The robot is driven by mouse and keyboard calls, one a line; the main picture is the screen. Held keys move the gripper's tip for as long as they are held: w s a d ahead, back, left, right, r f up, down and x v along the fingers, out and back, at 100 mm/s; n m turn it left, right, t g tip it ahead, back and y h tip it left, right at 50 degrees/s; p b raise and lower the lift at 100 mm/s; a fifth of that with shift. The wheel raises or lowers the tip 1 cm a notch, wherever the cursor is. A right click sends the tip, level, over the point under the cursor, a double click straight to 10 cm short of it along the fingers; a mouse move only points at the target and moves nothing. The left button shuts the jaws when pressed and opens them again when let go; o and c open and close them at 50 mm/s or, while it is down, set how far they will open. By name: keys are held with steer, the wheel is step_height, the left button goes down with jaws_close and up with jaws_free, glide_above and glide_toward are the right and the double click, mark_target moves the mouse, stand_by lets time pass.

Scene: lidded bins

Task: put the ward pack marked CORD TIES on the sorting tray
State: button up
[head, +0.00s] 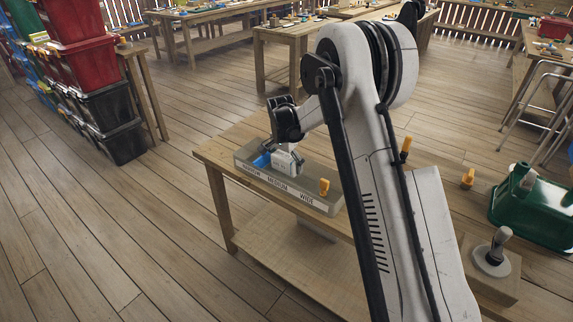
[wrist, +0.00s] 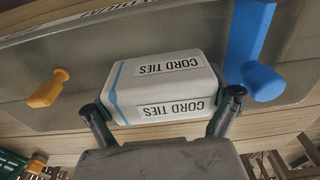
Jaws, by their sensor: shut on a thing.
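The white ward pack (wrist: 160,82), with a blue stripe and two CORD TIES labels, is in my gripper (wrist: 163,108) in the wrist view. A finger is at each side of it, and the gripper is shut on it. In the head view the pack (head: 287,161) and my gripper (head: 284,146) are at a long grey tray (head: 318,203) lettered MEDIUM and WIDE; its left word is hard to read. The tray (wrist: 45,95) fills the wrist view's background behind the pack. I cannot tell whether the pack touches it.
On the tray stand a blue piece (head: 262,160) left of the pack and an orange piece (head: 324,187) right of it. The wooden table (head: 222,152) has bare room at left. A green bin (head: 530,215) and a round grey lid with a handle (head: 493,258) are at right.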

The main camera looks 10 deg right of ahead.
steer(key=shift+f+b, duration=0.35)
steer(key=shift+f, duration=0.05)
steer(key=shift+f, duration=0.25)
steer(key=o, duration=0.9)
steer(key=shift+o, duration=0.2)
steer(key=shift+r, duration=0.1)
